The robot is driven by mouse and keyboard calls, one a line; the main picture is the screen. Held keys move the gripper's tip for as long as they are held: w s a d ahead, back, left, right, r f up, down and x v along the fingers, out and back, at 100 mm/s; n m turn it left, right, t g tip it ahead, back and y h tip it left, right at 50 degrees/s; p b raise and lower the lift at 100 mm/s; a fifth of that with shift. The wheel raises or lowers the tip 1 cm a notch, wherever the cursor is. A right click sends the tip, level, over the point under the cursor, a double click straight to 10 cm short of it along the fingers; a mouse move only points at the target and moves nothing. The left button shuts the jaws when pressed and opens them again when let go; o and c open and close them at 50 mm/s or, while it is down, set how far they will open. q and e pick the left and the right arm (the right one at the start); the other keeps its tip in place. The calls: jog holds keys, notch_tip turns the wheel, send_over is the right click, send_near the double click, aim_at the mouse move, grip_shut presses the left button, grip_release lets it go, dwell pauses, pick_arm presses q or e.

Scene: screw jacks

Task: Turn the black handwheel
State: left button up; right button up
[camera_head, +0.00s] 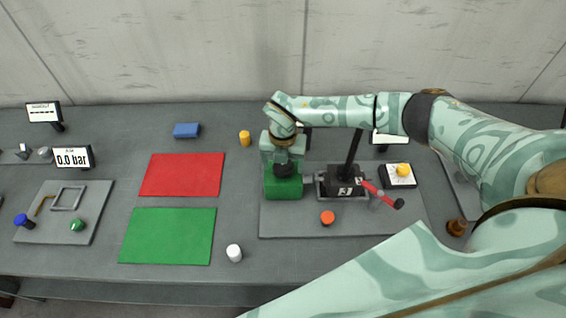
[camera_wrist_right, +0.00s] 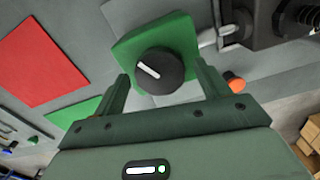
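The black handwheel (camera_head: 284,170) is a round knob on a green block (camera_head: 283,188) at the left of a grey plate. In the right wrist view the handwheel (camera_wrist_right: 160,72) shows a white line on its face, and the green block (camera_wrist_right: 178,35) lies behind it. My right gripper (camera_head: 282,158) is right at the handwheel, reaching down from above. In the wrist view the right gripper (camera_wrist_right: 162,76) is open, one finger on each side of the handwheel, with visible gaps. Contact is not seen. My left gripper is not in view.
A black jack (camera_head: 345,186) with a tilted post and a red lever (camera_head: 379,193) stands just right of the block. An orange button (camera_head: 327,217) is in front. Red (camera_head: 182,174) and green (camera_head: 168,236) mats lie left. My right arm covers the right side.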

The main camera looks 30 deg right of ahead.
aim_at(283, 166)
notch_tip(283, 166, up, 16)
jog(key=shift+r, duration=0.15)
dwell(0.3)
dwell(0.4)
